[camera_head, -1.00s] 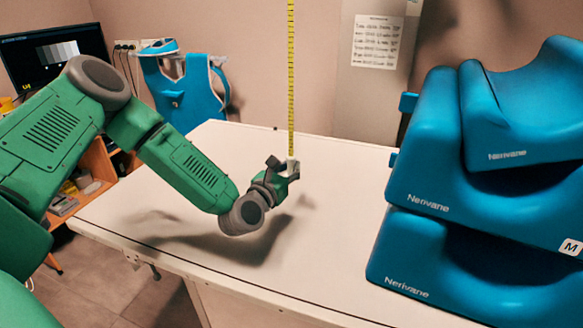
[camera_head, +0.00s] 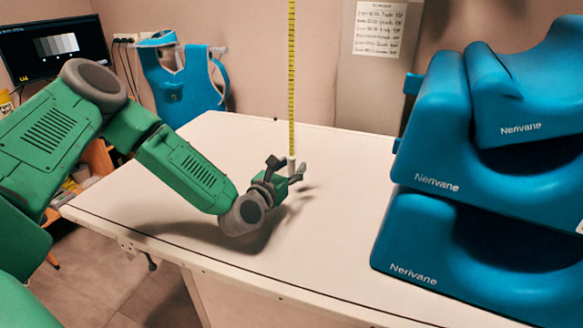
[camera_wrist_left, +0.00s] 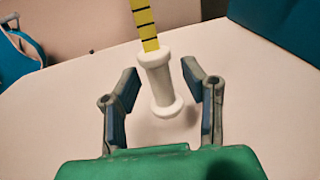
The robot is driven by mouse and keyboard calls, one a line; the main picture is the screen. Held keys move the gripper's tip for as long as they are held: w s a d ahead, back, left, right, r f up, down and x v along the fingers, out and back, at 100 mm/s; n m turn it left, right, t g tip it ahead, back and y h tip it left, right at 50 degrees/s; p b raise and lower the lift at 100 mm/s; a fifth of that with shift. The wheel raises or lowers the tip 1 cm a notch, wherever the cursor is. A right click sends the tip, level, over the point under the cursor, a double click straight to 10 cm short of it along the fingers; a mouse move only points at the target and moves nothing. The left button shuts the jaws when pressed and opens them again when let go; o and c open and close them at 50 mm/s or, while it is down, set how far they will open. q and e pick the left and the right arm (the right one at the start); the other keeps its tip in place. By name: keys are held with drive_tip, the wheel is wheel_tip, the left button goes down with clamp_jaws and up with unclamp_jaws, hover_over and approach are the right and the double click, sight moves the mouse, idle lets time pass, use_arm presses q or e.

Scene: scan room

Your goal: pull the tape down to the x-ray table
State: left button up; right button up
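A yellow tape (camera_head: 291,80) with black marks hangs straight down over the white x-ray table (camera_head: 340,210). A white spool-shaped handle (camera_head: 291,164) is at its lower end; it shows larger in the left wrist view (camera_wrist_left: 159,84). My left gripper (camera_head: 287,168) is low over the table, its fingers on either side of the handle. The left wrist view shows gaps between both fingers (camera_wrist_left: 160,82) and the handle, so the gripper is open around it. I cannot tell whether the handle touches the table. My right gripper is not in view.
Stacked blue cushions (camera_head: 415,235) stand on the table's right side. A blue apron (camera_head: 180,85) hangs behind the table, and a monitor (camera_head: 55,48) is at the back left. The table's middle and front are clear.

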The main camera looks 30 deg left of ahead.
use_arm(q)
drive_tip(key=shift+s, duration=0.3)
drive_tip(key=s, duration=0.7)
drive_tip(key=s+d, duration=0.1)
drive_tip(key=s, duration=0.3)
drive_tip(key=shift+s, duration=0.15)
drive_tip(key=shift+a+f, duration=0.1)
